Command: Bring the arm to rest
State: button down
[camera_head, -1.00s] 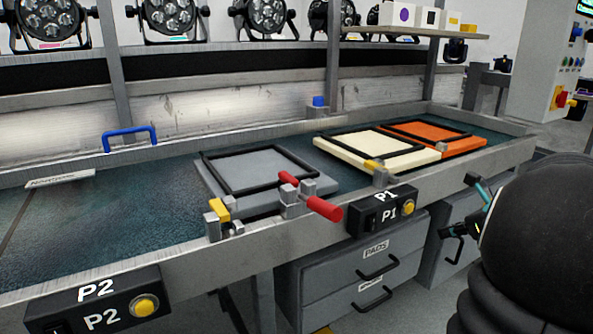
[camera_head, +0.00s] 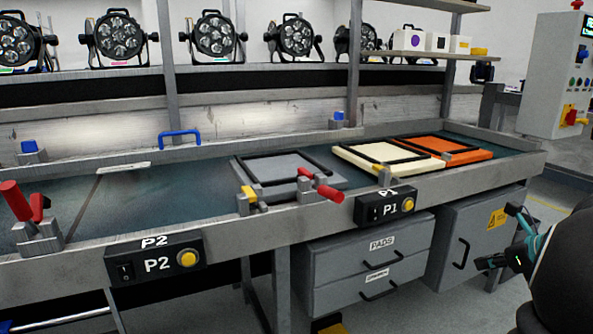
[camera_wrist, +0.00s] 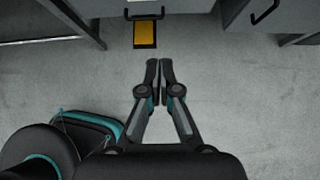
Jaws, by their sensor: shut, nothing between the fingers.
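My gripper (camera_wrist: 159,75) points down over the bare grey floor in the wrist view. Its two fingers are together with nothing between them. In the head view my gripper (camera_head: 487,263) shows small at the right, low in front of the grey cabinet, partly hidden by my dark arm. It is apart from the bench and the drawers, as far as I can see.
The bench carries a grey pad (camera_head: 328,185), a cream pad (camera_head: 362,163) and an orange pad (camera_head: 478,154). Red-handled clamps (camera_head: 328,193) and button boxes P1 (camera_head: 372,209) and P2 (camera_head: 127,272) line its front. A drawer unit (camera_head: 340,278) stands below. Floor under the gripper is clear.

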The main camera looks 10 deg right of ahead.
jog(key=a+r+n+g+p, duration=0.1)
jog(key=a+r+n+g, duration=0.15)
jog(key=a+n, duration=1.6)
jog(key=s+a+f+n+h, duration=0.1)
jog(key=s+a+n, duration=0.5)
jog(key=a, duration=0.3)
jog(key=s+a+f+n+g+h+p, duration=0.1)
jog(key=s+a+n, duration=0.6)
jog(key=a+n, duration=0.2)
jog(key=shift+a, duration=0.15)
jog(key=shift+s, duration=0.15)
